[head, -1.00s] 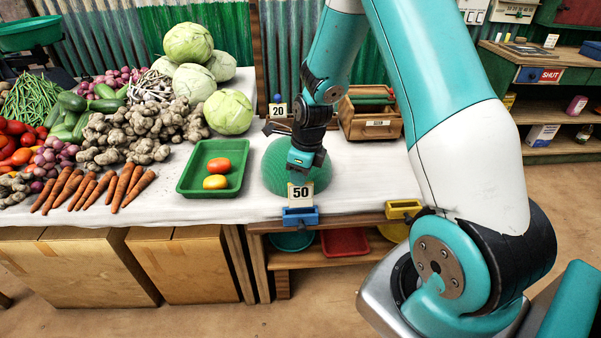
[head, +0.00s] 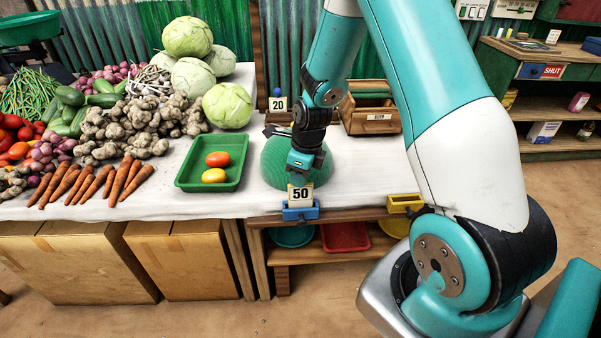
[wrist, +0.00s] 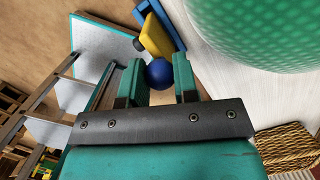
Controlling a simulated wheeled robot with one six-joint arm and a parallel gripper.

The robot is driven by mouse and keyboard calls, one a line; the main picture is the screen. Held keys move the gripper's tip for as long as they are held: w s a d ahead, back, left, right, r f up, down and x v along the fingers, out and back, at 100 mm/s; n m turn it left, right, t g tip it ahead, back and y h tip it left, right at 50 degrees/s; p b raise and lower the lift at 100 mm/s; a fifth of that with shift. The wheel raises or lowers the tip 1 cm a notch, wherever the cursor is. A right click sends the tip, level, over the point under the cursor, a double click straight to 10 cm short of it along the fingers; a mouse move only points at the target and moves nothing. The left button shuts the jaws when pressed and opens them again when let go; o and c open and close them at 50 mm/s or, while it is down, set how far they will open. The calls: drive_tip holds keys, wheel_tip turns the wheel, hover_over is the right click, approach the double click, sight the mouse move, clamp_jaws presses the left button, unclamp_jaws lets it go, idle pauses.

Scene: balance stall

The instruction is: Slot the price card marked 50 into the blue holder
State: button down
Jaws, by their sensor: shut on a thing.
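The price card marked 50 (head: 300,194) is pale with dark digits and hangs upright below my gripper (head: 300,172) in the head view. Its lower edge meets the top of the blue holder (head: 300,214) at the table's front edge. Whether it is inside the slot or just in front of it I cannot tell. In the wrist view my gripper (wrist: 160,82) is shut on a round blue knob (wrist: 158,73), apparently the card's. The card's face does not show clearly there.
A green dome (head: 278,160) stands close behind my gripper. A yellow holder (head: 405,203) is on the table edge to the right. A card marked 20 (head: 278,104) stands farther back. A green tray (head: 240,175) with two tomatoes is at the left.

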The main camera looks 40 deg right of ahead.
drive_tip(key=shift+f, duration=0.2)
drive_tip(key=f+b, duration=0.1)
drive_tip(key=b, duration=0.2)
drive_tip(key=shift+f+b, duration=0.2)
drive_tip(key=shift+b, duration=0.15)
drive_tip(key=shift+r, duration=0.2)
drive_tip(key=shift+c, duration=1.2)
unclamp_jaws()
drive_tip(key=shift+r, duration=0.15)
